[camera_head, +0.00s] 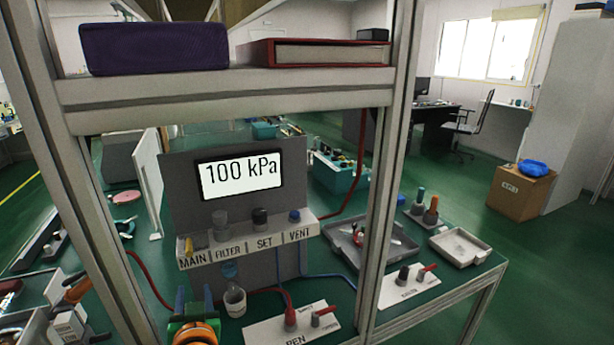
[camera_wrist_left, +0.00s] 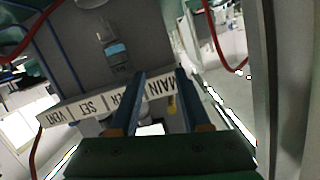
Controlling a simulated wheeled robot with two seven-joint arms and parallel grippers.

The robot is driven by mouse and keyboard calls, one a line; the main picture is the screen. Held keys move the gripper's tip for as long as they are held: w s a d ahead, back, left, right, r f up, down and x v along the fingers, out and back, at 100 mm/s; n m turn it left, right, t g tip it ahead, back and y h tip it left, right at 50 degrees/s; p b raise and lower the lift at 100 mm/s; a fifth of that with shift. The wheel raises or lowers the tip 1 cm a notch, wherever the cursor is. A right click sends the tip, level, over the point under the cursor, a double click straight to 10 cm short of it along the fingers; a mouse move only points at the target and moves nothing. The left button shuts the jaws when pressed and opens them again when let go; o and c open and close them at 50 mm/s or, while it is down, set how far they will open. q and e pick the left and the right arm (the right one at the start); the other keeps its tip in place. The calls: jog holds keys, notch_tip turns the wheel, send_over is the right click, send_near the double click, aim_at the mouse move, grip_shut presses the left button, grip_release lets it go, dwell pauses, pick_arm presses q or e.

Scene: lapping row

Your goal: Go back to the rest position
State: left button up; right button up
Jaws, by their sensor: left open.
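My left gripper (camera_head: 195,300) is at the bottom of the head view, low in front of the pressure panel (camera_head: 180,165). In the left wrist view the two blue fingers of the left gripper (camera_wrist_left: 161,76) stand apart with nothing held between them. The labelled strip (camera_wrist_left: 85,108) of the panel, with MAIN, FILTER, SET and VENT, lies beyond the fingers. In the head view the yellow MAIN knob (camera_head: 188,245) is above the gripper, apart from it. The display (camera_head: 240,174) reads 100 kPa. My right gripper is not in view.
A metal frame post (camera_head: 393,170) and a shelf (camera_head: 230,90) with a purple box (camera_head: 153,48) and a red binder (camera_head: 320,52) stand close in front. A cup (camera_head: 235,302) is beside the gripper. Red hoses (camera_head: 150,275) run nearby. Grey trays (camera_head: 460,247) are at right.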

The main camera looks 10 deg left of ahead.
pick_arm(q)
jog(key=s+d+f+m+g+h, duration=0.35)
jog(key=s+d+f+g, duration=0.35)
jog(key=s, duration=0.5)
jog(key=s+d+f+m+g+h, duration=0.25)
jog(key=s+d+f+h, duration=0.25)
jog(key=s+f, duration=0.6)
jog(key=s+f+g, duration=0.1)
jog(key=s+f, duration=0.1)
jog(key=f, duration=0.6)
jog(key=s+f, duration=0.2)
jog(key=f, duration=0.7)
jog(key=s+a+f+g, duration=0.1)
jog(key=s+a+f, duration=0.1)
jog(key=s+f, duration=0.6)
jog(key=s, duration=0.3)
jog(key=shift+f, duration=0.3)
